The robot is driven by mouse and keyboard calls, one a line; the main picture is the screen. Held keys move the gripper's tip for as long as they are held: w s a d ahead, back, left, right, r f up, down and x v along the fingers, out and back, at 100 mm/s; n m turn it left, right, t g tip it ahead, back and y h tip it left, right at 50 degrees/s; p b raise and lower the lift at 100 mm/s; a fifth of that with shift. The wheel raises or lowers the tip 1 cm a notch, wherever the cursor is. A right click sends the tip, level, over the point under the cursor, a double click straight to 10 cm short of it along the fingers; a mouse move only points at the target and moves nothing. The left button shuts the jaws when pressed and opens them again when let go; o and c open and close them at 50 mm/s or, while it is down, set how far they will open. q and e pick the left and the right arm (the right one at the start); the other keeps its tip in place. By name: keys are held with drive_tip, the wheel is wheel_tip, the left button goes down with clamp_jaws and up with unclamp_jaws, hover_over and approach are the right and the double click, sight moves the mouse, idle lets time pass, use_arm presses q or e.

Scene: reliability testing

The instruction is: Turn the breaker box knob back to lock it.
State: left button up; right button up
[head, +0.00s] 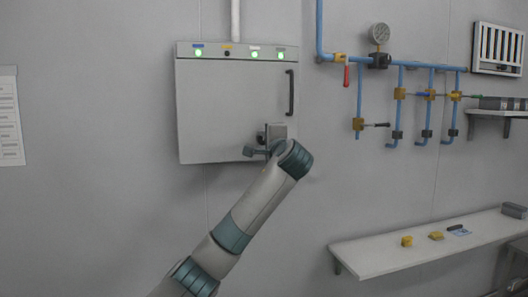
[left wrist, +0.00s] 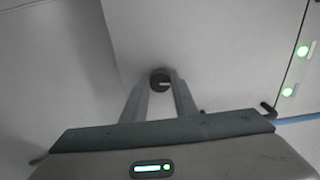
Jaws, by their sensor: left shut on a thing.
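The grey breaker box (head: 225,110) hangs on the wall in the head view, with its door closed. My left gripper (head: 262,138) is at the lower right of the door and mostly hides the knob there. In the left wrist view, the dark round knob (left wrist: 160,78) with a pale bar mark sits between the fingertips of my left gripper (left wrist: 160,86). The fingers are shut on the knob, one on each side. My right gripper is in neither view.
A black handle (head: 290,92) stands out on the door's right side, above my left gripper. Blue pipes (head: 400,67) with valves and a gauge run along the wall to the right. A white shelf (head: 375,257) with small yellow parts is at lower right.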

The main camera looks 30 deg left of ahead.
use_arm(q)
drive_tip(key=shift+f+n+b, duration=0.15)
drive_tip(key=shift+n+b, duration=0.35)
drive_tip(key=shift+n, duration=0.3)
drive_tip(key=o, duration=1.1)
drive_tip(key=shift+c, duration=0.2)
drive_tip(key=shift+d, duration=0.1)
